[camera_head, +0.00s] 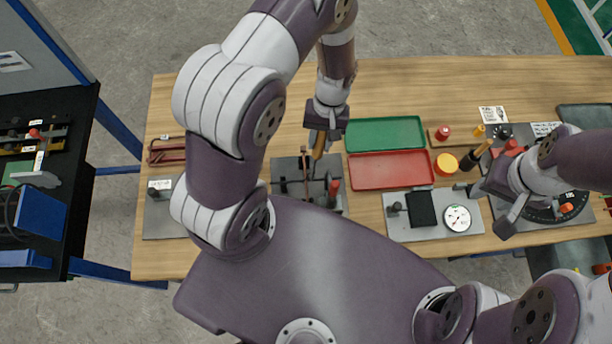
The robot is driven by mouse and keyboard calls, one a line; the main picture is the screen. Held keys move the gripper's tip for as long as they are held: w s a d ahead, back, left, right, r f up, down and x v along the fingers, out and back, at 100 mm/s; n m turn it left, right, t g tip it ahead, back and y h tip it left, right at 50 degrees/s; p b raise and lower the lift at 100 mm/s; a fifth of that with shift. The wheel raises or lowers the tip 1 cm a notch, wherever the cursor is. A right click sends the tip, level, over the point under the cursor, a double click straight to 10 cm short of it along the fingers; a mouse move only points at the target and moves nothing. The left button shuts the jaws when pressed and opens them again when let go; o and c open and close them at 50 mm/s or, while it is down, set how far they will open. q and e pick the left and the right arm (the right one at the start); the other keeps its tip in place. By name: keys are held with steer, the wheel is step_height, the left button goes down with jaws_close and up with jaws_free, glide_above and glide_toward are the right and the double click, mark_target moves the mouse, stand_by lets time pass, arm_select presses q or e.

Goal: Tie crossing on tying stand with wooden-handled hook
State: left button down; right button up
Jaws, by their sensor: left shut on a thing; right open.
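The tying stand (280,169) is a dark grey plate on the wooden table, with upright posts, thin rods and a red-topped part at its right. My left gripper (321,135) points down over the stand's back right part. It is shut on the wooden-handled hook (319,147), whose yellow-brown handle shows below the fingers. The hook's tip is too small to make out, and I cannot tell whether it touches the crossing. My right gripper (500,205) is open and empty at the right, over the gap between the gauge plate and the dial plate.
Right of the stand lie a green tray (384,121) and a red tray (404,181). A grey plate with a gauge (457,218), an orange round piece (446,164) and a round black dial (540,214) lie further right. A red-handled tool (165,150) lies left.

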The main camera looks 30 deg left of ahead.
arm_select(q)
step_height(320, 180, up, 7)
steer(key=s+a+p, duration=0.2)
steer(key=p, duration=0.3)
stand_by(0.4)
stand_by(0.6)
